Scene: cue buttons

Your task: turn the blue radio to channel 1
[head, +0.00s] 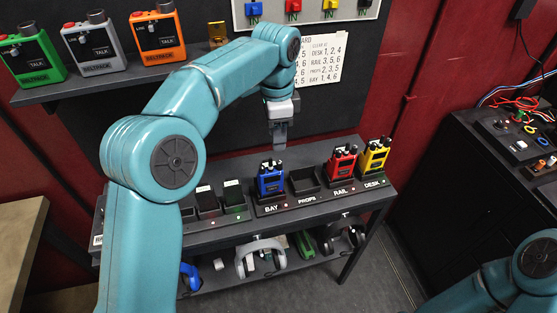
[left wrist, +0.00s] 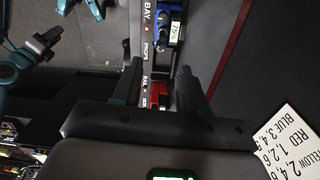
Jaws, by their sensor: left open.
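The blue radio (head: 270,180) stands upright in the cradle marked BAY on the dark rack. The blue radio's knob setting cannot be read. My right arm enters the head view at the lower right; its gripper is not shown.
The red radio (head: 340,163) and yellow radio (head: 374,156) stand right of the empty PROPS cradle (head: 304,182). A wall card (head: 318,60) hangs behind. Green, grey and orange TALK units stand on the upper-left shelf (head: 120,77). Headphones (head: 262,254) are on the lower shelf.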

